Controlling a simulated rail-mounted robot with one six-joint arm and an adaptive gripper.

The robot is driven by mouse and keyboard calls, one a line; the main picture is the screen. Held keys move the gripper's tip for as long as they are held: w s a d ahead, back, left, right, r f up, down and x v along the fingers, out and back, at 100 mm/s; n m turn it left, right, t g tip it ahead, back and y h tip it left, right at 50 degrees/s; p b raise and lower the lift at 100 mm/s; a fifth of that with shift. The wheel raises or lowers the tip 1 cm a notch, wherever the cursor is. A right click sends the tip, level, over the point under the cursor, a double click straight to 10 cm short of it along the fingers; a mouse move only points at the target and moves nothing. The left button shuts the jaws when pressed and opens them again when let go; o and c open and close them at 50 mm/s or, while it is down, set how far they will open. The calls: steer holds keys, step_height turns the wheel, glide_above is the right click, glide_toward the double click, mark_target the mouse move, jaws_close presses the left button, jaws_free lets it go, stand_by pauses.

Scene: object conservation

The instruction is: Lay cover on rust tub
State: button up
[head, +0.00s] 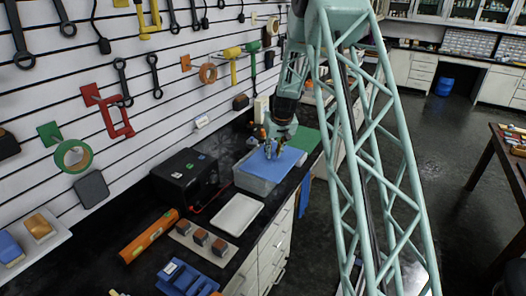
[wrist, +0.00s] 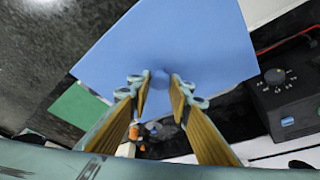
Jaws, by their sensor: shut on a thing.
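The cover (head: 282,162) is a flat blue sheet with a small round knob in its middle. In the wrist view the cover (wrist: 170,40) fills the upper middle, with the knob (wrist: 160,77) between my fingertips. My gripper (head: 274,150) is shut on the knob, and it also shows in the wrist view (wrist: 160,85). In the head view the cover lies over or just above a pale grey tub (head: 254,185). I cannot tell whether they touch. The tub's inside is hidden, and no tub of clear rust colour shows.
A black box with knobs (head: 185,178) stands left of the tub. A white tray (head: 237,214) lies in front. A board with rust-brown blocks (head: 200,237) and a blue rack (head: 187,279) are nearer. A green mat (head: 305,138) lies behind. The tool wall is close on the left.

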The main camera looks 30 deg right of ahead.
mark_target(263, 151)
steer(key=w, duration=0.2)
steer(key=w+a+p, duration=0.1)
steer(key=w, duration=0.5)
steer(key=shift+w+a+f+p, duration=0.15)
steer(key=shift+f+p, duration=0.2)
steer(key=shift+f, duration=0.05)
steer(key=shift+f, duration=0.1)
steer(key=shift+f+p, duration=0.4)
steer(key=shift+f, duration=1.3)
steer(key=shift+f+b, duration=0.25)
steer(key=shift+b, duration=0.05)
steer(key=o, duration=0.9)
steer(key=shift+r+p, duration=0.3)
steer(key=shift+p, duration=0.05)
